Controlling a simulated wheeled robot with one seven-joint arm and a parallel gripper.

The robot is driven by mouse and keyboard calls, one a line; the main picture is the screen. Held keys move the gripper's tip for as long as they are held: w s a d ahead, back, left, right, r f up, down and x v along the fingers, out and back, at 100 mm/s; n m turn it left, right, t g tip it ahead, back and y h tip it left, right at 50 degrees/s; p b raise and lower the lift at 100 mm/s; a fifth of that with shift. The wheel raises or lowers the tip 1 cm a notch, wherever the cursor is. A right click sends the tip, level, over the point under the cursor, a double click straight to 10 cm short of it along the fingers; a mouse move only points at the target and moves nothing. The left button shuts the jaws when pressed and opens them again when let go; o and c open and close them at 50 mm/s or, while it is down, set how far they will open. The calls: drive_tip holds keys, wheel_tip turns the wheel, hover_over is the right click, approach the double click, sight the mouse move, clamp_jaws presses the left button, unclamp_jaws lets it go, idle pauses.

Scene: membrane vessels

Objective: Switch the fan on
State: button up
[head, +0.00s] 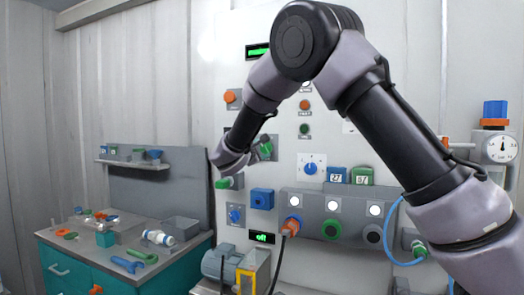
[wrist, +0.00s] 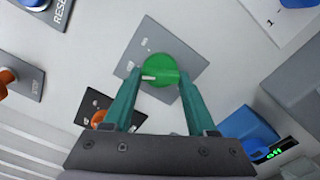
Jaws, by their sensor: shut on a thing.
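In the wrist view, a round green knob (wrist: 160,70) with a white mark sits on a grey plate (wrist: 190,62) on the pale wall panel. My gripper (wrist: 158,82) has its two teal fingers on either side of the knob and is shut on it. In the head view, a green knob on a grey plate (head: 266,147) shows beside my wrist; my fingers are not clear there. A small display (head: 262,238) glows green and seems to read "off". I cannot tell which device is the fan.
An orange knob (wrist: 97,119) on a dark plate and a blue box (wrist: 248,132) lie near my fingers. A grey motor-like unit (head: 220,264) with a yellow frame stands below the panel. A teal bench (head: 75,262) with tools and loose parts is at the left.

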drive_tip(key=shift+m, duration=0.3)
drive_tip(key=m, duration=0.5)
drive_tip(key=shift+m, duration=0.4)
drive_tip(key=m, duration=0.5)
drive_tip(key=shift+r, duration=0.1)
drive_tip(key=shift+m, duration=0.3)
drive_tip(key=o, duration=1.4)
drive_tip(key=shift+c, duration=0.2)
drive_tip(key=v, duration=1)
drive_tip(key=shift+s, duration=0.4)
drive_tip(key=shift+a, duration=0.15)
